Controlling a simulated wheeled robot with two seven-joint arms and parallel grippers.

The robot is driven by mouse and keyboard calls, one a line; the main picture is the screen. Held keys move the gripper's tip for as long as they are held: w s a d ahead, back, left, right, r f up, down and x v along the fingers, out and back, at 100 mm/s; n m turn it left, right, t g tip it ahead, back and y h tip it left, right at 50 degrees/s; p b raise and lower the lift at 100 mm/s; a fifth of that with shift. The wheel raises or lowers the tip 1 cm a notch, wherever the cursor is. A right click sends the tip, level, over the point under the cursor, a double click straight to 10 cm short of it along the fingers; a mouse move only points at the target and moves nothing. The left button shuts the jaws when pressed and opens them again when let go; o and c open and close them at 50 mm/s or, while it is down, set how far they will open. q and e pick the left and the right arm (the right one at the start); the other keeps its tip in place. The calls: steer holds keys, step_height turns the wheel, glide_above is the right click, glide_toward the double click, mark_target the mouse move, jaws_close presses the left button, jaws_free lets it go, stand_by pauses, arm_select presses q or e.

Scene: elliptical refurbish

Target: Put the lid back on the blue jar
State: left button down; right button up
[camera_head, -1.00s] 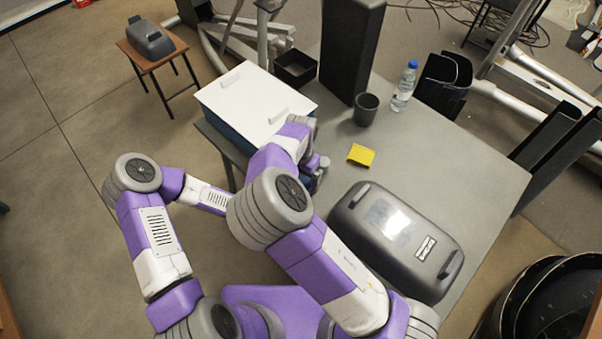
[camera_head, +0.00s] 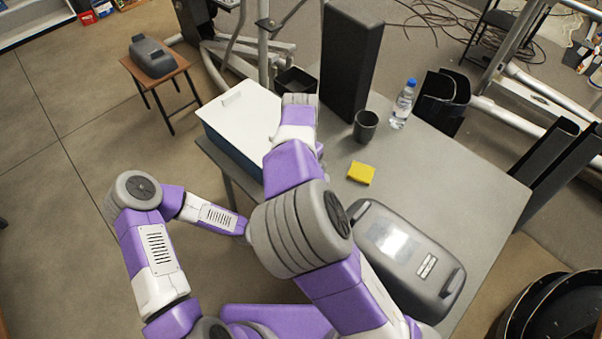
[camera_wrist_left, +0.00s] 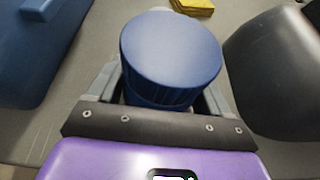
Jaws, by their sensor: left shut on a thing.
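In the left wrist view a round blue jar (camera_wrist_left: 172,50) with a smooth, flat blue top stands between the fingers of my left gripper (camera_wrist_left: 165,100), which is shut on it. I cannot tell from this view whether the top is a separate lid. In the head view my left forearm (camera_head: 208,214) runs in from the left and passes behind my right arm. That arm hides my left gripper and the jar there. My right wrist (camera_head: 300,103) is beside the white-topped box, and its fingers are hidden.
A white-topped blue box (camera_head: 243,118) stands left on the grey table (camera_head: 455,175). A dark grey case (camera_head: 400,248) lies to the right. A yellow sponge (camera_head: 361,173), a dark cup (camera_head: 365,126), a bottle (camera_head: 402,104) and a tall black speaker (camera_head: 348,62) stand behind. The table's right side is clear.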

arm_select(q)
steer(key=shift+f, duration=0.1)
jaws_free()
steer(key=p+v, duration=0.1)
steer(key=v, duration=0.5)
steer(key=shift+s+a, duration=0.15)
steer(key=shift+a, duration=0.1)
steer(key=shift+s+a+r, duration=0.3)
steer(key=shift+s+r, duration=0.05)
steer(key=shift+s, duration=0.05)
